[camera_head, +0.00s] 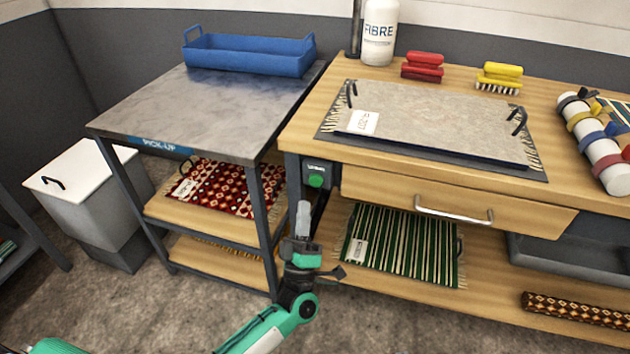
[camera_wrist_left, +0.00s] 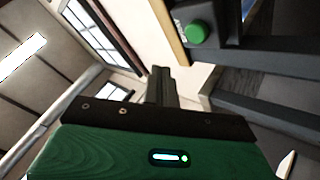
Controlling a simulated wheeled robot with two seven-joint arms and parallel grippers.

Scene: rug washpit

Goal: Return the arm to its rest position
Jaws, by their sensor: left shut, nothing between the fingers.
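My left gripper (camera_head: 302,218) is at the lower middle of the head view, in front of the gap between the pick-up table and the wooden workbench. It points up and is shut with nothing in it. The green button box (camera_head: 315,180) on the bench leg is just above its tip in the picture. In the left wrist view the shut fingers (camera_wrist_left: 160,85) show past the green housing, with the green button (camera_wrist_left: 197,32) at the upper right. My right gripper is in neither view.
The grey pick-up table (camera_head: 150,110) holds a blue tray (camera_head: 250,56). A drawer (camera_head: 450,200) is shut. Floor in front is clear.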

